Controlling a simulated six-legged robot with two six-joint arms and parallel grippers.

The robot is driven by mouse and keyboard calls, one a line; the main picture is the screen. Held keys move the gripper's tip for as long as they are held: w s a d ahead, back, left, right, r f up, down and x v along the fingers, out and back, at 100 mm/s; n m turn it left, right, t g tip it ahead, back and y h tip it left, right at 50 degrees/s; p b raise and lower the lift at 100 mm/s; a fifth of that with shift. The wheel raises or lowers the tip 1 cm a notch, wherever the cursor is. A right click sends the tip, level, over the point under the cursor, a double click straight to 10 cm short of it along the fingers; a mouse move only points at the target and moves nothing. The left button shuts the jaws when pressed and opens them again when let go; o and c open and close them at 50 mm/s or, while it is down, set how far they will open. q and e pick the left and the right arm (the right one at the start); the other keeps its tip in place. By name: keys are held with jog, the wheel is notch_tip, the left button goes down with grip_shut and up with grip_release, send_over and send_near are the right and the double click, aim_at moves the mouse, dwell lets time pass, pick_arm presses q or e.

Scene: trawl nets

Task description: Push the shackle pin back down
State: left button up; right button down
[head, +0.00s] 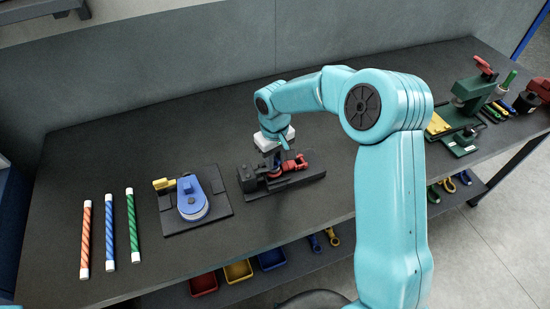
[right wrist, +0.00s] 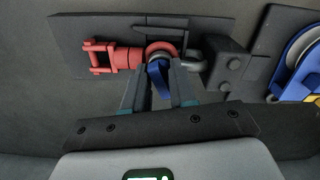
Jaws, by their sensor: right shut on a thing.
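A red shackle fitting (head: 290,165) with a fork end lies on a dark base plate (head: 312,177). In the right wrist view the red fitting (right wrist: 108,57) meets a grey link (right wrist: 192,58) at a red ring (right wrist: 161,48). My right gripper (right wrist: 161,65) reaches over the plate's near edge to this joint. Its fingers are shut on a blue piece (right wrist: 157,78) beside the ring. I cannot tell whether this piece is the shackle pin. In the head view my right gripper (head: 272,157) points down over the fitting. My left gripper is out of view.
A black block (right wrist: 230,67) holds the grey link. A blue device on a plate (head: 192,196) stands to the left, with striped rods (head: 109,232) beyond it. A green press (head: 468,105) stands at the right. Open bench lies behind the fixture.

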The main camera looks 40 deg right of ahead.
jog(key=c, duration=1.2)
grip_release()
jog(key=shift+w+f, duration=0.1)
jog(key=shift+w, duration=0.05)
jog(key=shift+o, duration=1.4)
jog(key=shift+w+f, duration=0.1)
jog(key=shift+w, duration=0.05)
jog(key=shift+w+f, duration=0.1)
jog(key=shift+s+r, duration=0.2)
jog(key=shift+s, duration=0.1)
jog(key=shift+w+r, duration=0.2)
jog(key=shift+r, duration=0.2)
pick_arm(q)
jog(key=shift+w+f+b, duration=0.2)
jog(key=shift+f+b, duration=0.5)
pick_arm(e)
notch_tip(320, 180, up, 16)
jog(key=shift+s+f, duration=0.2)
jog(key=shift+f, duration=0.05)
